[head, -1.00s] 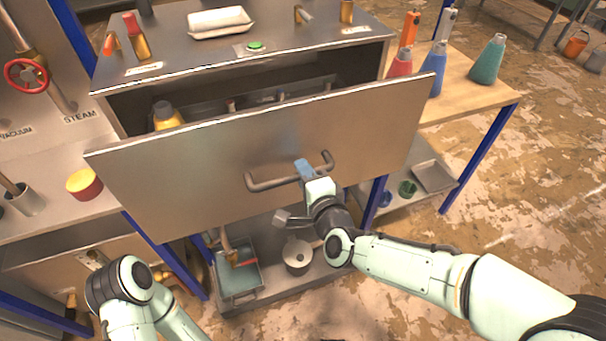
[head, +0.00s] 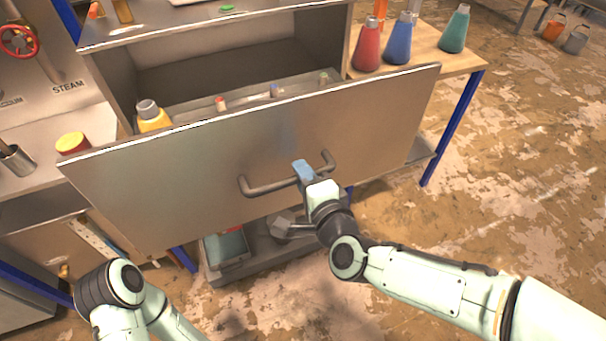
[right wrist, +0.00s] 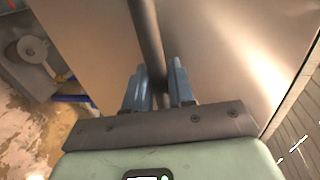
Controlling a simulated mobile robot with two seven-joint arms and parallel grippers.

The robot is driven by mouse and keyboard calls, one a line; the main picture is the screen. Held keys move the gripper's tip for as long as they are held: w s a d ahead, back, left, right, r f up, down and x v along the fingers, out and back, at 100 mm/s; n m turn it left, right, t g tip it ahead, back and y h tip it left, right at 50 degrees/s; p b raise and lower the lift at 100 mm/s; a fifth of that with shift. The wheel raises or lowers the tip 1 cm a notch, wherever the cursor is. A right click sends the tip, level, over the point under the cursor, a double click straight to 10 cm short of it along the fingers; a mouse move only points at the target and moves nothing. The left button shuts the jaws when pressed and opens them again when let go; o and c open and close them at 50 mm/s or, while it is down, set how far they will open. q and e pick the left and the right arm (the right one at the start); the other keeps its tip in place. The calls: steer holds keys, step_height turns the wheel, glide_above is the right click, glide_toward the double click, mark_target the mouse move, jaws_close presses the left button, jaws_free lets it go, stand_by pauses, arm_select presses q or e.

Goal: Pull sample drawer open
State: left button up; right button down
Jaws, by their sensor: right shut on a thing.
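The sample drawer (head: 220,165) has a wide metal front and stands partly out of its cabinet, with a gap behind the front that shows its inside. Its bar handle (head: 262,187) runs across the middle of the front. My right gripper (head: 303,172) is shut on the handle; in the right wrist view its blue fingers (right wrist: 158,88) sit on both sides of the handle bar (right wrist: 146,35). A yellow bottle (head: 152,117) and several small-topped items stand inside the drawer. My left arm shows at the lower left, but its gripper is not visible.
A wooden side table (head: 440,62) at the right holds red (head: 367,46), blue (head: 399,44) and teal (head: 455,32) flasks. A lower shelf with a tray (head: 226,249) lies under the drawer.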

stand_by(0.4)
steer(key=c, duration=1.1)
jaws_free()
steer(key=shift+s, duration=0.15)
arm_select(q)
steer(key=shift+w+a+f, duration=0.1)
steer(key=shift+w+f, duration=0.1)
arm_select(e)
steer(key=v, duration=1.3)
steer(key=shift+d, duration=0.1)
